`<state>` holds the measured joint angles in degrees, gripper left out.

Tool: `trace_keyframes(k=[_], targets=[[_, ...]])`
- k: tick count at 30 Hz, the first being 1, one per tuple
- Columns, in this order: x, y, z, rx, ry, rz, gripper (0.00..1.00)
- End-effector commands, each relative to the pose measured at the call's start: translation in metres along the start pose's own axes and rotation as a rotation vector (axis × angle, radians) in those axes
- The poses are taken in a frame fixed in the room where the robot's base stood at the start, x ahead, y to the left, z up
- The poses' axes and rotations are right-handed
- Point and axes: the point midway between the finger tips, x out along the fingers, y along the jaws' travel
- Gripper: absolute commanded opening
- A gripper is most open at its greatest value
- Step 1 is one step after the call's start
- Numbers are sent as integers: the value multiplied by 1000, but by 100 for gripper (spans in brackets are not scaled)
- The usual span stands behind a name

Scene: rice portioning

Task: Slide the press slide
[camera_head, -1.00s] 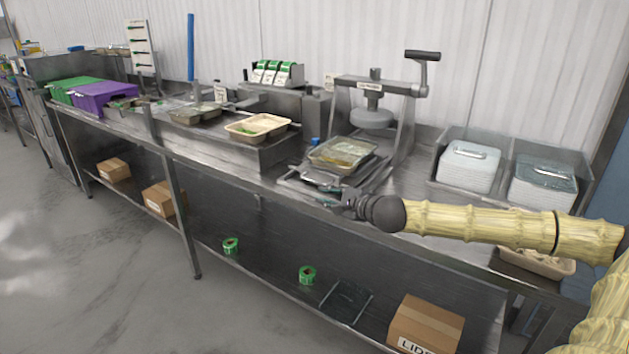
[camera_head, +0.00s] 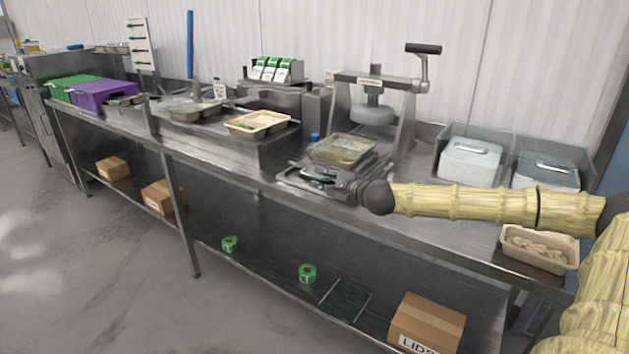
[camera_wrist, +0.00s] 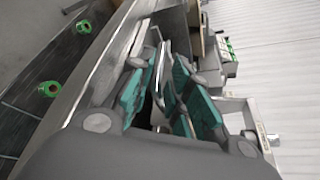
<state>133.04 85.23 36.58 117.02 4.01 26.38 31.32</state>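The press (camera_head: 374,113) stands at the back of the counter, with a crank on top and a round plate hanging in its frame. The press slide (camera_head: 292,178) is the flat metal piece in front of it. A clear-lidded tray (camera_head: 343,149) sits on the slide, forward of the round plate. My gripper (camera_head: 318,176) is at the slide's front edge. In the wrist view, its green-padded fingers (camera_wrist: 160,95) are apart, with a thin metal bar (camera_wrist: 163,72) showing between them. I cannot tell whether they touch the bar. My gripper partly hides the slide's front.
A beige food tray (camera_head: 258,124) sits left of the press. Bins of white lids (camera_head: 470,160) stand to the right. A tray of pale food (camera_head: 540,250) is at the counter's right front, beside my arm. Bare counter lies between press and bins.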

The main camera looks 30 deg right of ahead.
Motion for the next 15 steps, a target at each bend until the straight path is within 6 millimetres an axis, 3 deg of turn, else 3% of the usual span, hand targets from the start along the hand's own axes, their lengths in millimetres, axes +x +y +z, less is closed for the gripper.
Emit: trace_keyframes(k=[15], targets=[[46,1,-1,-1,2,1,19]])
